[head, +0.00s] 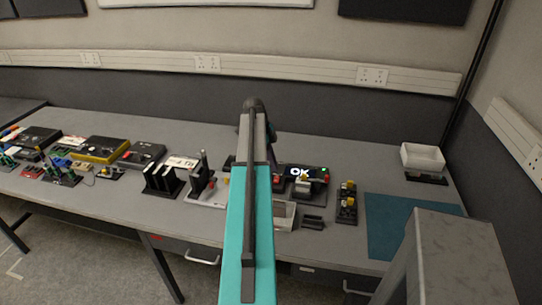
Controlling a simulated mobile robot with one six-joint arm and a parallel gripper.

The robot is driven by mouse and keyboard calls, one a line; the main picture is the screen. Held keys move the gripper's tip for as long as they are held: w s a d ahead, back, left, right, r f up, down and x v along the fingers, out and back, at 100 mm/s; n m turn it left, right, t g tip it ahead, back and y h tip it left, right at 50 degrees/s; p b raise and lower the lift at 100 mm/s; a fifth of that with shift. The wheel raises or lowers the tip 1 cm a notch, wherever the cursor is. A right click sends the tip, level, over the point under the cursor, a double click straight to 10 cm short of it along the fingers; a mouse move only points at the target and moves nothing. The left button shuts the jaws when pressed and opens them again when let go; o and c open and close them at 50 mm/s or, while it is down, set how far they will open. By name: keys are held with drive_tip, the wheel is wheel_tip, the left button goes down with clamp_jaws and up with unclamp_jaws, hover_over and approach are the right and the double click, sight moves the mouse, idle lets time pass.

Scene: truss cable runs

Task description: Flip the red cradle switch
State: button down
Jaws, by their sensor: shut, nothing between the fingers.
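My arm reaches from the bottom middle up over the bench and covers part of the equipment there. My gripper does not show; the arm's own links hide the place where it could be. Just right of the arm stands a dark device with a lit display reading "OK" (300,172). Small red and green spots (325,172) show at its right end. A grey block-like part (306,187) sits in front of the display. I cannot make out a red cradle switch for certain; part of this area is behind my arm.
A grey bench (120,205) runs across the view. Left of my arm are black upright plates (160,180), a yellow-edged box (100,149) and several small parts. To the right are a block with yellow knobs (347,203), a blue mat (400,225) and a white bin (422,157).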

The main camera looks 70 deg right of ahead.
sight(275, 181)
drive_tip(key=shift+s+f, duration=0.2)
drive_tip(key=shift+f, duration=0.3)
drive_tip(key=shift+f+p, duration=0.85)
drive_tip(key=shift+f, duration=1.1)
drive_tip(key=shift+a+f, duration=0.1)
drive_tip(key=shift+f, duration=0.05)
drive_tip(key=f+h+b, duration=0.1)
drive_tip(key=b, duration=0.2)
drive_tip(key=shift+a, duration=0.35)
drive_tip(key=shift+r, duration=0.2)
drive_tip(key=shift+d+f, duration=0.1)
drive_tip(key=shift+d, duration=0.1)
drive_tip(key=shift+w+d, duration=0.1)
drive_tip(key=shift+d, duration=0.6)
drive_tip(key=shift+r, duration=0.2)
